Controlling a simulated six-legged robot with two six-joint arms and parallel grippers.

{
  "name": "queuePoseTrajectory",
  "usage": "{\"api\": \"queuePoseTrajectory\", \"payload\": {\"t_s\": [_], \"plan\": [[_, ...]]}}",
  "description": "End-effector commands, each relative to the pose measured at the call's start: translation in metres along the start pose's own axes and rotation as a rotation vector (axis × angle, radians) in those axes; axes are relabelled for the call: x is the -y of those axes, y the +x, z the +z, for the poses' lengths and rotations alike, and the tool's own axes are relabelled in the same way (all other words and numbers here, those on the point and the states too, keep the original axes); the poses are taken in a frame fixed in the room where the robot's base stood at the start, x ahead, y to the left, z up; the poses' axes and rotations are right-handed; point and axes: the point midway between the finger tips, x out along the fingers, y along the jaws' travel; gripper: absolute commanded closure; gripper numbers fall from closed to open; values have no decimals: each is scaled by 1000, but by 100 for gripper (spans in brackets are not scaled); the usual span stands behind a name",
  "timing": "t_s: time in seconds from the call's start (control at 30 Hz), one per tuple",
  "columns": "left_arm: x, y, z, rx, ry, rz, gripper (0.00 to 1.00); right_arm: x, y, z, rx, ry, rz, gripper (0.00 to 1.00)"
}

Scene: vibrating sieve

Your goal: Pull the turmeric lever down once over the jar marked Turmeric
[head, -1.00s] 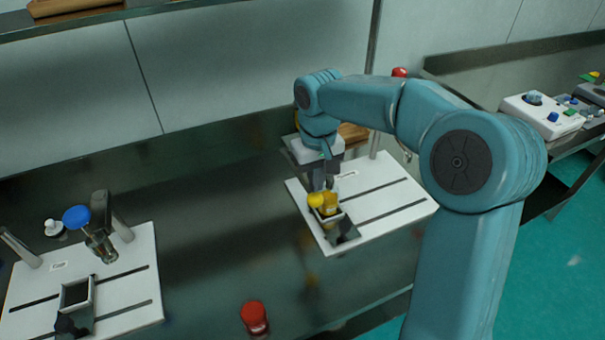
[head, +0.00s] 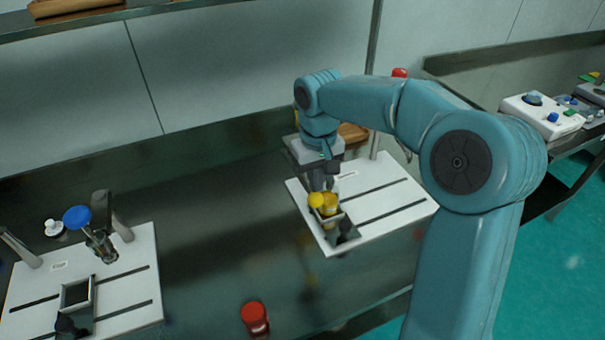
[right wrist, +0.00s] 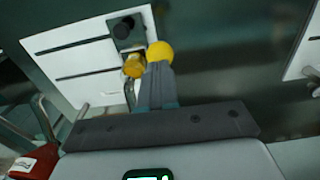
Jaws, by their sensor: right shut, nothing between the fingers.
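The yellow ball knob of a lever (head: 315,200) is at the white station board, beside a yellow jar-like container (head: 329,205). No label on the container is readable. My right gripper (head: 319,187) is shut and empty, pointing down just behind the knob. In the right wrist view its fingertips (right wrist: 159,68) meet the edge of the yellow knob (right wrist: 159,51) in the picture; contact is not certain. The yellow container (right wrist: 134,66) is just left of the fingers there. The lever's arm is mostly hidden. My left gripper is not in view.
The white station board (head: 393,201) has dark slots. A second board (head: 130,290) at left has a blue-knobbed lever (head: 77,218) and a dark square tray (head: 76,293). A red-capped jar (head: 254,318) stands at the front.

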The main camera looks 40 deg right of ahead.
Motion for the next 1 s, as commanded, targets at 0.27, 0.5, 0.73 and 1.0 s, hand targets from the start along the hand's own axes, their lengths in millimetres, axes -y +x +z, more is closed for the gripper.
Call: {"api": "queuePoseTrajectory", "payload": {"t_s": [0.27,0.5,0.73,1.0], "plan": [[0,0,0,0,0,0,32,0,0,0,0,0,0,100],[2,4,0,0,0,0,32,0,6,0,1,0,0,100],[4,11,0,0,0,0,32,0,15,0,1,0,0,100],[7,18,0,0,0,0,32,0,26,0,0,0,0,100]]}}
